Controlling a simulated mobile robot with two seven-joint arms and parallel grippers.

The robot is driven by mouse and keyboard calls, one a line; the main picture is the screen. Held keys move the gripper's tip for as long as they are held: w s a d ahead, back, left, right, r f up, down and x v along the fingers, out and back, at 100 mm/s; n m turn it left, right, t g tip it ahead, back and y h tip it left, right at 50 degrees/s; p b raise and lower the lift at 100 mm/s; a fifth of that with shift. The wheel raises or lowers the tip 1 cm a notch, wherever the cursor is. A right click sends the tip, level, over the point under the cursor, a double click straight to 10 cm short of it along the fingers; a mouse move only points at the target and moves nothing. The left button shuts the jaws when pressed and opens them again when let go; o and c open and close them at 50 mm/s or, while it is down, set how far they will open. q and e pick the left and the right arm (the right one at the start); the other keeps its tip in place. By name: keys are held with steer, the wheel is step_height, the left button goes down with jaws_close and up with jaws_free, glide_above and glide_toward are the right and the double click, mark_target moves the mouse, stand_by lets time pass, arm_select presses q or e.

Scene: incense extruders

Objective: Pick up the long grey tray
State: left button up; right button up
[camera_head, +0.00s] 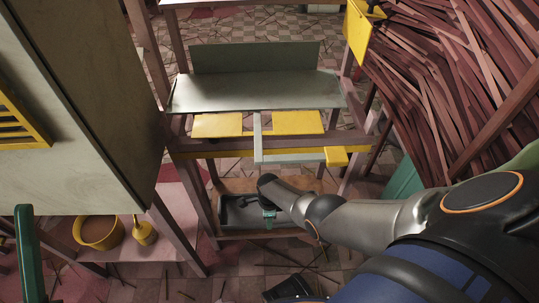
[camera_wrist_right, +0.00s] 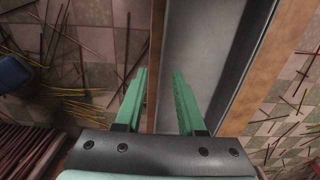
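The long grey tray (camera_head: 228,222) lies on the low wooden shelf of the rack in the head view. It is a dark grey open trough, and my right forearm hides part of it. In the right wrist view the tray (camera_wrist_right: 203,50) runs away from me between wooden edges. My right gripper (camera_head: 268,214) is at the tray. In the wrist view its two green fingers (camera_wrist_right: 159,82) are apart, on either side of the tray's left wall, with nothing clamped. A green upright part (camera_head: 29,252) at the lower left of the head view may be a left gripper finger; I cannot tell.
Above the tray are a grey metal shelf (camera_head: 255,92) and yellow plates (camera_head: 297,122) on the wooden rack. A large pale cabinet (camera_head: 80,110) stands left. Bundled reddish sticks (camera_head: 450,80) fill the right. A yellow pot (camera_head: 97,234) sits lower left. Sticks litter the tiled floor.

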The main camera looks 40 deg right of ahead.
steer(key=f+b, duration=0.4)
steer(key=f, duration=0.1)
steer(key=shift+d, duration=0.3)
steer(key=shift+r, duration=0.1)
jaws_close()
stand_by(1.0)
